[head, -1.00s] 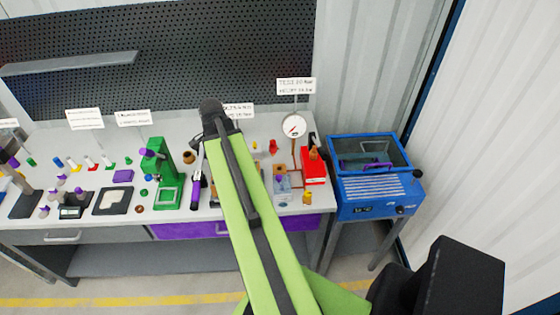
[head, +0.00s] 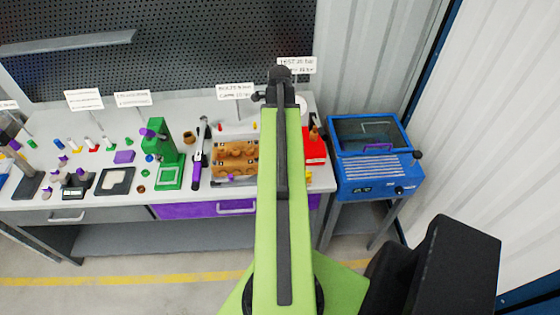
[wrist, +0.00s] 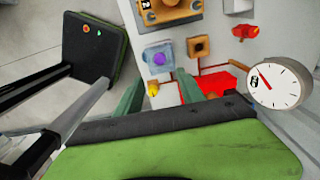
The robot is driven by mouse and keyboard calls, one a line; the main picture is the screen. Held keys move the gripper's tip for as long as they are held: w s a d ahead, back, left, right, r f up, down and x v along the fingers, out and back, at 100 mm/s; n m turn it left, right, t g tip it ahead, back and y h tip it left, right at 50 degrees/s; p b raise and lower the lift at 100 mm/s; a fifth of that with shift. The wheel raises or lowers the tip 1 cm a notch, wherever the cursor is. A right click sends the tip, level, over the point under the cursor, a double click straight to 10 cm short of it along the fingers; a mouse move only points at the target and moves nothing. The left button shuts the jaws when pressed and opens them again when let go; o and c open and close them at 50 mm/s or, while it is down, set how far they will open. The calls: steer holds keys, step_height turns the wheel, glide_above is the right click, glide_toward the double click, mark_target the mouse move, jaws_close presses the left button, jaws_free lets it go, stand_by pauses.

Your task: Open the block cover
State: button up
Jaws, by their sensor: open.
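A pale, translucent block with a round purple knob (wrist: 158,58) shows in the wrist view; I cannot tell whether this is the block cover or whether a cover on it is shut. My gripper (wrist: 158,92) is open, with its two green fingers apart just below that block in the picture and nothing held between them. A small yellow piece (wrist: 153,88) shows between the fingers. In the head view my arm hides the gripper and the translucent block. A brown block (head: 235,158) stands on the bench left of my arm.
A dial gauge (wrist: 275,87) stands right of the gripper in the wrist view. An orange-brown block (wrist: 198,45) and a red fitting (wrist: 245,30) are nearby. In the head view, a red box (head: 315,150) and a blue machine (head: 375,185) are at the right, a green press (head: 166,160) left.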

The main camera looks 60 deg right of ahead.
step_height(320, 180, down, 12)
steer(key=b, duration=1)
steer(key=shift+r, duration=0.1)
steer(key=shift+c, duration=0.4)
jaws_close()
